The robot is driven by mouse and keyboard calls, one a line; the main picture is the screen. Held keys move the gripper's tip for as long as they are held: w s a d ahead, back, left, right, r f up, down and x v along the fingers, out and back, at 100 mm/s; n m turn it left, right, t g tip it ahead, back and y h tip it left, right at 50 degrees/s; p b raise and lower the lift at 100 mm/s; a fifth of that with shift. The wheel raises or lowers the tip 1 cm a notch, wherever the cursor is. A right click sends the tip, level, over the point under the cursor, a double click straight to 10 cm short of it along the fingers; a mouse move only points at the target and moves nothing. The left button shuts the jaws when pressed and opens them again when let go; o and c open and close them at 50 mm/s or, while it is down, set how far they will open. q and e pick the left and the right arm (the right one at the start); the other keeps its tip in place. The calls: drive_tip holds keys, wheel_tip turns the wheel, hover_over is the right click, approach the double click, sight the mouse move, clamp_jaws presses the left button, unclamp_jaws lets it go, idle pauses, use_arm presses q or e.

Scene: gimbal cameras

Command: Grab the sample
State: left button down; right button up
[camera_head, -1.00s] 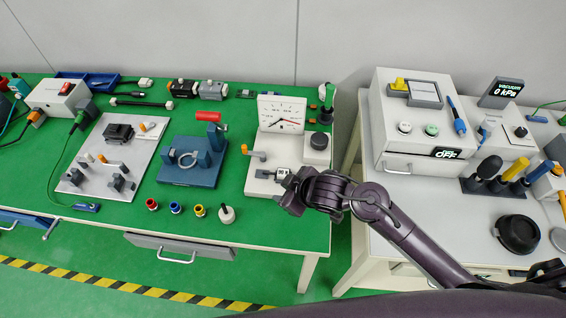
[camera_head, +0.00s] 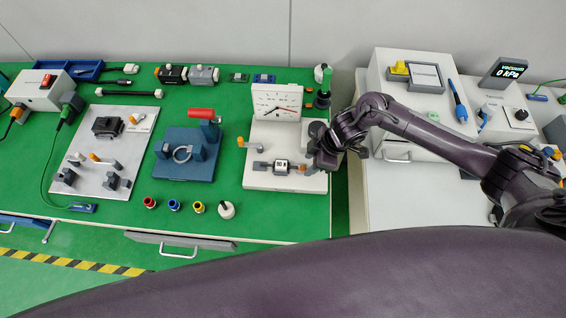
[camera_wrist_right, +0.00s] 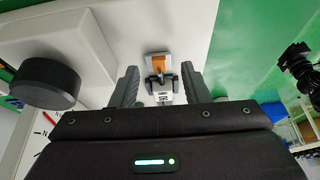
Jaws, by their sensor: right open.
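A small grey-and-white block with dark marking (camera_head: 281,167), which looks like the sample, sits in a holder on the white base of the dial gauge (camera_head: 277,103). In the right wrist view the block (camera_wrist_right: 163,94) shows low between the fingers, partly hidden by the gripper body. An orange-ended clamp part (camera_wrist_right: 159,63) lies just beyond it. My right gripper (camera_head: 314,163) is at the right end of the holder in the head view. Its fingers (camera_wrist_right: 160,86) are apart, one on each side of the block in the picture; contact is not clear. My left gripper is out of view.
A black round knob (camera_wrist_right: 44,83) stands beside the right gripper. An orange-handled lever (camera_head: 246,143) is left of the block. A blue clamp fixture (camera_head: 184,168) stands farther left, with small coloured rings in front. A white cabinet (camera_head: 388,72) is on the right.

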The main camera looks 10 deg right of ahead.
drive_tip(key=shift+x, duration=1.25)
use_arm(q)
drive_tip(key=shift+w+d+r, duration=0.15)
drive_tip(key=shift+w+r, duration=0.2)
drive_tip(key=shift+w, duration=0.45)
use_arm(e)
clamp_jaws()
drive_tip(key=shift+r, duration=0.1)
